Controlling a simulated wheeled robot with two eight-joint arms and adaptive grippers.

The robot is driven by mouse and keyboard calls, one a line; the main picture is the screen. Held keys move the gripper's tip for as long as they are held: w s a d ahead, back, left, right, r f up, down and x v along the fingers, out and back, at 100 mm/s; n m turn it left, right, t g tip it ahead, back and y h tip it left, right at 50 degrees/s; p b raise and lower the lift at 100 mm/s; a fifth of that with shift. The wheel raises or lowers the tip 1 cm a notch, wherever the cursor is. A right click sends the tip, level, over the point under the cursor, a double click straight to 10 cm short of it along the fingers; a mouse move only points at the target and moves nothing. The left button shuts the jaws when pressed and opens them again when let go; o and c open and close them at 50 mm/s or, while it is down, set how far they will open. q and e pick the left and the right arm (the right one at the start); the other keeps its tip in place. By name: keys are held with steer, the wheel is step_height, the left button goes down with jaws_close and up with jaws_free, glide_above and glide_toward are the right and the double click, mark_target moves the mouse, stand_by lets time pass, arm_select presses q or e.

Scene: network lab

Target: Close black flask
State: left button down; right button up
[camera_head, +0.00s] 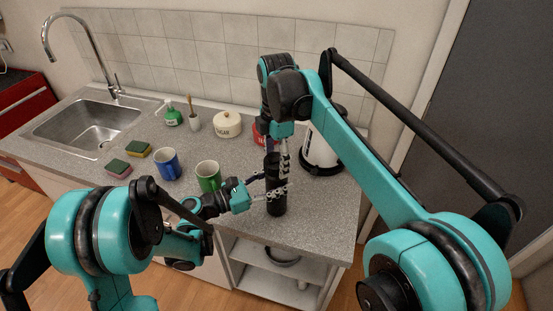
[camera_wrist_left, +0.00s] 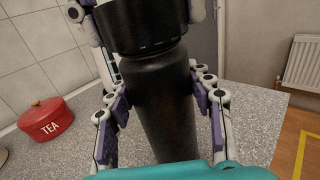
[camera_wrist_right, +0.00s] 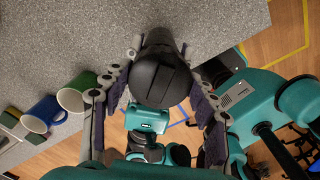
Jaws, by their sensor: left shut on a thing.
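The black flask (camera_head: 276,200) stands upright near the front edge of the grey counter. Its black lid (camera_wrist_left: 140,25) sits on top, in line with the body; whether it is screwed tight I cannot tell. My left gripper (camera_wrist_left: 160,100) is shut on the flask body, one finger on each side; in the head view it reaches in from the left. My right gripper (camera_wrist_right: 158,65) points down from above, its fingers on either side of the lid. Whether its pads press on the lid is unclear. In the head view the right gripper (camera_head: 279,158) partly hides the flask's top.
A green mug (camera_head: 208,178) and a blue mug (camera_head: 167,164) stand left of the flask. A white kettle (camera_head: 321,150) and a red tea tin (camera_wrist_left: 46,121) are behind it. A cream sugar pot (camera_head: 228,125), sponges (camera_head: 118,168) and a sink (camera_head: 85,130) lie farther left.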

steer(key=m, duration=0.3)
steer(key=shift+m, duration=0.4)
steer(key=m, duration=0.4)
steer(key=shift+m, duration=0.4)
steer(key=m, duration=1.6)
steer(key=shift+f+m, duration=0.1)
steer(key=shift+m, duration=0.2)
steer(key=m, duration=0.4)
steer(key=shift+m, duration=0.4)
steer(key=m, duration=0.4)
steer(key=o, duration=1.3)
steer(key=shift+o, duration=0.2)
